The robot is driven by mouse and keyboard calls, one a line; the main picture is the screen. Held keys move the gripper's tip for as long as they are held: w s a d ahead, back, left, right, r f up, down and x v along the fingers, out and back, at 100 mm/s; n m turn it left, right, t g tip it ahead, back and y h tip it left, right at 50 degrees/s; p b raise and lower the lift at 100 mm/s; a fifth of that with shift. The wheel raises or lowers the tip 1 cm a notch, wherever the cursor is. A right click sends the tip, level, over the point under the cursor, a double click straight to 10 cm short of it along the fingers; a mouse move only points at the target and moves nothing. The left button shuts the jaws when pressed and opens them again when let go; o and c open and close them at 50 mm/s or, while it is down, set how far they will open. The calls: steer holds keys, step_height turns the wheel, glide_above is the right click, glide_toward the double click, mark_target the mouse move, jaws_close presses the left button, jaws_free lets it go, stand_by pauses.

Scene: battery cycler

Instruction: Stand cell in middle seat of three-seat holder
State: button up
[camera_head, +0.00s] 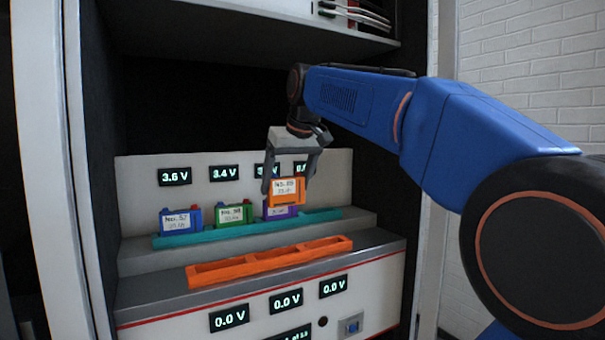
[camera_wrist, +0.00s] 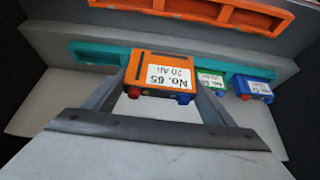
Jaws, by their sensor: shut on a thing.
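My gripper (camera_head: 285,187) is shut on an orange cell (camera_head: 287,199) labelled No. 65, with one finger on each side. In the head view the cell is held upright, in front of or above a purple cell (camera_head: 282,211), which it partly covers. In the wrist view the orange cell (camera_wrist: 155,88) sits between the fingers, and the purple one cannot be made out. The orange three-seat holder (camera_head: 318,246) lies on the lower front step, and its three seats look empty. It also shows at the top of the wrist view (camera_wrist: 190,8).
A teal rack (camera_head: 325,216) on the upper step bears a blue cell (camera_head: 181,220), a green cell (camera_head: 235,214) and the purple one. Voltage displays line the back panel (camera_head: 215,160). More displays reading 0.0 V are on the front panel. A shelf (camera_head: 250,22) overhangs the bay.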

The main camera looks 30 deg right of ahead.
mark_target(276, 194)
steer(key=s+a, duration=0.1)
steer(key=s+a+f, duration=0.1)
steer(key=s+a, duration=0.2)
steer(key=shift+s+a+f, duration=0.3)
steer(key=shift+s+f, duration=0.05)
steer(key=shift+f, duration=3)
steer(key=shift+f, duration=2.15)
steer(key=o, duration=1.4)
steer(key=v, duration=1.7)
steer(key=shift+s, duration=0.3)
